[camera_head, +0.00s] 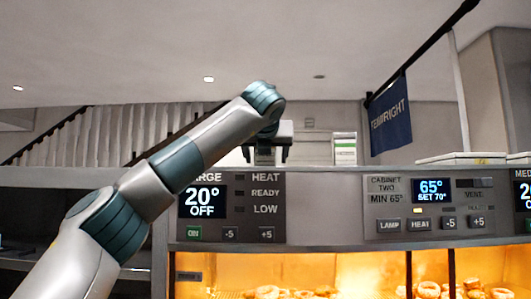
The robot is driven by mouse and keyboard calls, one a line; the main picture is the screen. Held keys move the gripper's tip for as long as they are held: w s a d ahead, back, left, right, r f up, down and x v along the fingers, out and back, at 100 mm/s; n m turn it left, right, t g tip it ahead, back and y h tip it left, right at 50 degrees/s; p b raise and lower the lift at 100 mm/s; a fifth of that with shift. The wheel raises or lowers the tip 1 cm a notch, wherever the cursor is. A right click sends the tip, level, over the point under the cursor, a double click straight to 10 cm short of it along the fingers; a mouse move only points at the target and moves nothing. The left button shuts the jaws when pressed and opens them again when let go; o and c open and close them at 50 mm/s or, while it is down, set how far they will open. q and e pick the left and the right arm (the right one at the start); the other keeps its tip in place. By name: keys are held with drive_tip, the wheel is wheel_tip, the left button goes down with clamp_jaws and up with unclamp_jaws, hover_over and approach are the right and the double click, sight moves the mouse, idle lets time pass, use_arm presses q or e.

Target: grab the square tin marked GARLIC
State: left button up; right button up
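My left gripper (266,154) points down over the top of the cabinet, its two dark fingers apart. A pale shape (265,158) shows between and behind the fingers; no lettering is readable on it, and I cannot tell whether it is touched. A white box-shaped container with a green band (345,149) stands upright on the cabinet top to the right of the gripper. Its label is too small to read. No GARLIC mark is readable anywhere. My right gripper is not in view.
The cabinet front carries a left control panel (230,209) reading 20° OFF and a right panel (430,204) reading 65°. Lit food (290,293) lies below. A blue banner (391,118) hangs from a dark rail. A flat pale item (460,158) lies at the right on top.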

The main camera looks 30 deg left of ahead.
use_arm(q)
drive_tip(key=c, duration=1.3)
drive_tip(key=shift+r, duration=0.15)
drive_tip(key=shift+r+b, duration=0.3)
drive_tip(key=shift+r, duration=0.45)
drive_tip(key=r, duration=0.1)
drive_tip(key=r+b, duration=0.1)
drive_tip(key=shift+s+d+r, duration=0.35)
drive_tip(key=shift+d, duration=0.05)
drive_tip(key=s+d+r+b, duration=0.2)
drive_tip(key=s+d+r, duration=0.4)
drive_tip(key=s+d, duration=0.1)
drive_tip(key=shift+s+d+r, duration=0.2)
drive_tip(key=shift+s+r, duration=0.1)
